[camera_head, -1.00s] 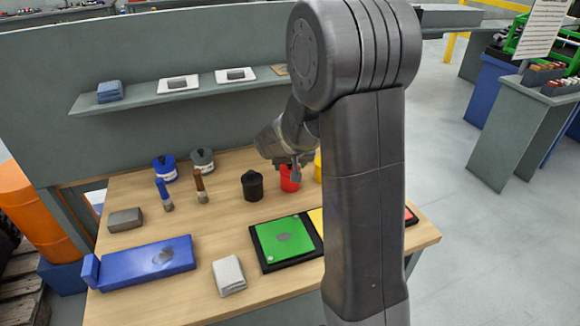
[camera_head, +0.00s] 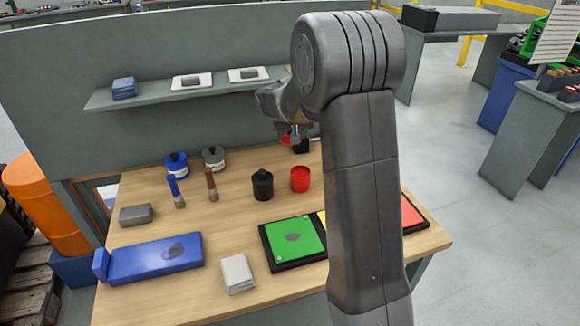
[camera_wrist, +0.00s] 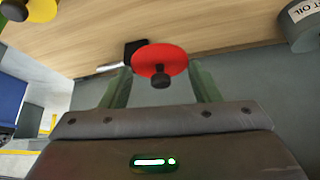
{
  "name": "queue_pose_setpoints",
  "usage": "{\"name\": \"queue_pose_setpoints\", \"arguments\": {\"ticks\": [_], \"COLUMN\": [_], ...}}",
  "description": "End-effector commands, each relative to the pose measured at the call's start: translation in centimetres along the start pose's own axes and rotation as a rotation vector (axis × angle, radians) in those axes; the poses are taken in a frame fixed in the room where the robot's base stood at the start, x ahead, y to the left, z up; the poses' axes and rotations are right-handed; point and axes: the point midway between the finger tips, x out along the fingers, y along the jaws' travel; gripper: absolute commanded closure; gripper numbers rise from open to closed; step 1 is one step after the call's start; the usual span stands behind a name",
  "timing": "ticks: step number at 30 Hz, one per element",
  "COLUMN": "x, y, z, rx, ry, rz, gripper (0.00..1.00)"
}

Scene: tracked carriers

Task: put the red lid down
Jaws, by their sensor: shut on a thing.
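The red lid (camera_wrist: 160,61) is a round disc with a dark knob, seen close in the wrist view. My gripper (camera_wrist: 161,84) is shut on the red lid and holds it by the knob, above the table. In the head view the gripper (camera_head: 294,136) is above and behind the red pot (camera_head: 300,179), and only a small red edge of the lid shows. The red pot stands open-topped on the wooden table (camera_head: 180,230). My arm hides part of the table to the right of the pot.
A black lidded pot (camera_head: 262,185) stands left of the red pot. Blue (camera_head: 176,165) and grey (camera_head: 213,157) pots and two brushes stand further left. Green (camera_head: 292,238) and red (camera_head: 410,213) panels lie in front. A shelf (camera_head: 200,91) runs along the back wall.

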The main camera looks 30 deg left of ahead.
Motion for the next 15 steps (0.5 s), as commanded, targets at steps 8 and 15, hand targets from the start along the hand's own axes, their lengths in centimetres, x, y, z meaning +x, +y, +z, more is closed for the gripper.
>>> {"name": "queue_pose_setpoints", "arguments": {"ticks": [8, 15], "x": [3.7, 7.1], "y": [-0.3, -0.3], "z": [0.0, 2.0], "rx": [-0.001, 0.0], "ry": [-0.003, -0.002], "rz": [0.001, 0.0], "gripper": [0.65, 0.65]}}
